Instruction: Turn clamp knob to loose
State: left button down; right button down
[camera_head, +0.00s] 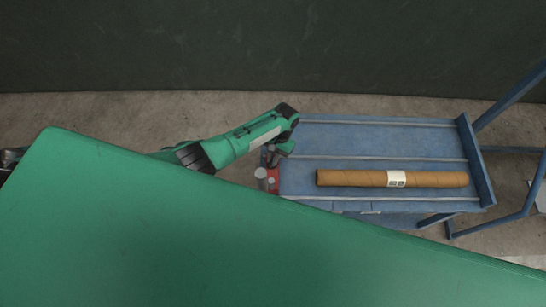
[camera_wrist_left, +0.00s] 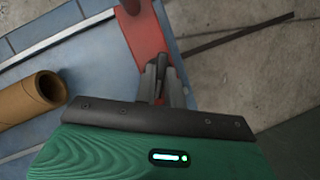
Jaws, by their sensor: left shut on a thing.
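A red clamp (camera_head: 273,182) with grey round parts sits at the left end of a blue bench. The red clamp body (camera_wrist_left: 148,38) also shows in the left wrist view, running along the bench edge. My left gripper (camera_head: 270,160) is at the clamp, coming in from above left. In the left wrist view the fingers of my left gripper (camera_wrist_left: 160,75) are close together, shut on a small part at the clamp, which I take to be the knob. The fingers mostly hide it, so its turned position cannot be read. My right gripper is not in view.
A brown cardboard tube (camera_head: 340,178) with a white label lies on the blue bench (camera_head: 350,134), right of the clamp. Its open end (camera_wrist_left: 48,88) shows in the left wrist view. A large green surface covers the lower foreground. Concrete floor surrounds the bench.

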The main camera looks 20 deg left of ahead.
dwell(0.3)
pick_arm(q)
jog(key=c, duration=1.5)
grip_release()
jog(key=shift+r, duration=0.1)
jog(key=b+v, duration=0.2)
jog(key=v, duration=1.1)
jog(key=shift+w+r, duration=0.1)
jog(key=shift+r, duration=0.2)
